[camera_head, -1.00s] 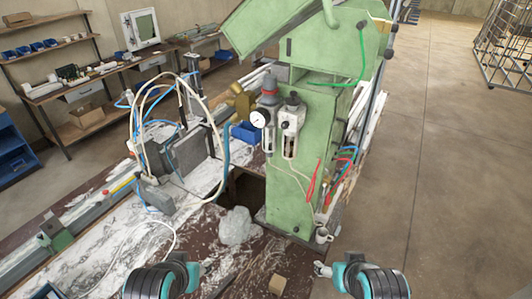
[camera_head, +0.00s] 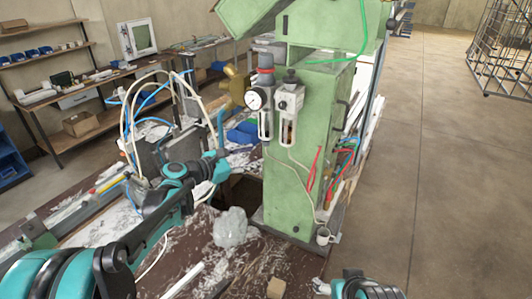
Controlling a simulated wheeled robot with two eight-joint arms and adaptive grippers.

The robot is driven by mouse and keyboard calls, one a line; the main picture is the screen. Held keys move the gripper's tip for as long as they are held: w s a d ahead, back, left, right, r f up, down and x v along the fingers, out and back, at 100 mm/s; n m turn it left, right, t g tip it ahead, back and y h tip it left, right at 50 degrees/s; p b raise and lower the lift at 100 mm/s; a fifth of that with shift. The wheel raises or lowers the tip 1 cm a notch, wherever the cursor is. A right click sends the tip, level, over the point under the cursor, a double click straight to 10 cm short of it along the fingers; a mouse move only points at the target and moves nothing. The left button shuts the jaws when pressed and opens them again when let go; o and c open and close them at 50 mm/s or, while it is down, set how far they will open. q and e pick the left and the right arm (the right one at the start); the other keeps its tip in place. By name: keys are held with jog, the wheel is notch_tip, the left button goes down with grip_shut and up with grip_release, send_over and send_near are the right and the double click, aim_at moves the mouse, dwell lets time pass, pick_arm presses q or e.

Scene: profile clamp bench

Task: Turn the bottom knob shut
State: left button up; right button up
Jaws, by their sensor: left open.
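A brass star-shaped knob (camera_head: 234,88) sits at the left side of the green machine column (camera_head: 300,190). A regulator with a red-ringed top and a round gauge (camera_head: 264,100) and a clear-bowled filter unit (camera_head: 289,104) with a black top knob are on the column's front. I cannot tell which knob is the bottom one. My left gripper (camera_head: 219,160) is open, small in view, left of and below the regulator, apart from it; its fingertips are hard to make out. Of my right arm (camera_head: 366,287) only a part shows at the bottom edge; its finger state is unclear.
Hoses (camera_head: 128,125) loop at the left.

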aim_at(266, 142)
pick_arm(q)
jog(key=w+d+n, duration=0.1)
jog(key=w, duration=0.2)
jog(key=w+d+f+n+t+h, duration=0.1)
jog(key=w+d, duration=0.1)
jog(key=w, duration=0.1)
jog(key=w+d+n, duration=0.2)
jog(key=w, duration=0.2)
jog(key=shift+w+d+f+h, duration=0.1)
jog(key=shift+f+h, duration=0.15)
jog(key=shift+h, duration=0.05)
grip_shut()
